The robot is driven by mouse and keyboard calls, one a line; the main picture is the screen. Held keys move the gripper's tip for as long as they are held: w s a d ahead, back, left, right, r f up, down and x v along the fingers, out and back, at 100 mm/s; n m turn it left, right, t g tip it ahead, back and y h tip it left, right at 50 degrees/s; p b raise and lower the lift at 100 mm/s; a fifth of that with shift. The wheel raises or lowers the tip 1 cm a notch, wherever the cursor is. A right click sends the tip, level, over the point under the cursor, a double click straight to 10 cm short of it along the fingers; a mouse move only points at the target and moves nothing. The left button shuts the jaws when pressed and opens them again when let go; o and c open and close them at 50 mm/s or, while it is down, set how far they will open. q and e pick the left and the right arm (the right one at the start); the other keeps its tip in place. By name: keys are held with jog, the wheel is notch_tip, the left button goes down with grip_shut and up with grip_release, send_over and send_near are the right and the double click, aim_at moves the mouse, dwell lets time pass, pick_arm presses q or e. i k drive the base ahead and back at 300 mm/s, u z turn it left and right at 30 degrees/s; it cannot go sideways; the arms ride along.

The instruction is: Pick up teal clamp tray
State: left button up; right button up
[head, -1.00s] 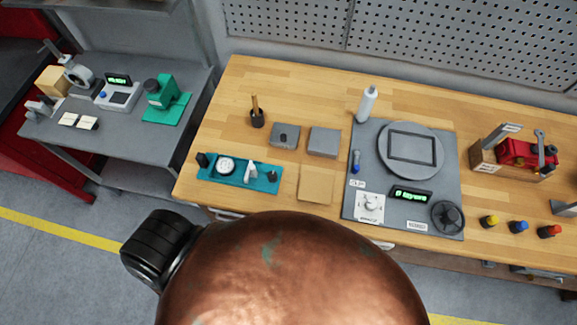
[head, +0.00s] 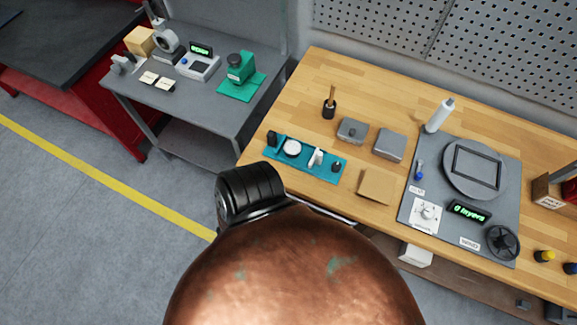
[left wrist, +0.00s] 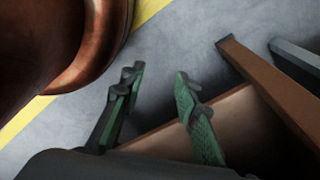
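The teal clamp tray (head: 302,163) lies flat near the front left edge of the wooden workbench in the head view. It carries a white round piece (head: 292,148), a white upright clamp-like piece (head: 316,158) and small black pieces at both ends. My left gripper (left wrist: 157,78) shows in the left wrist view with its two green fingers apart and nothing between them. It is over the grey floor, near brown, bench-like framing, and the tray is not in that view. My right gripper is in neither current view.
The wooden workbench (head: 306,85) also holds two grey blocks, a tan square (head: 377,186), a white bottle (head: 439,115) and a grey station panel with a round plate. A grey side table (head: 180,100) stands at left. Open floor lies in front of it.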

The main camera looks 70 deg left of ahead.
aim_at(274, 149)
jog(key=k, duration=0.75)
jog(key=u, duration=1.4)
jog(key=i, duration=0.5)
jog(key=u, duration=0.05)
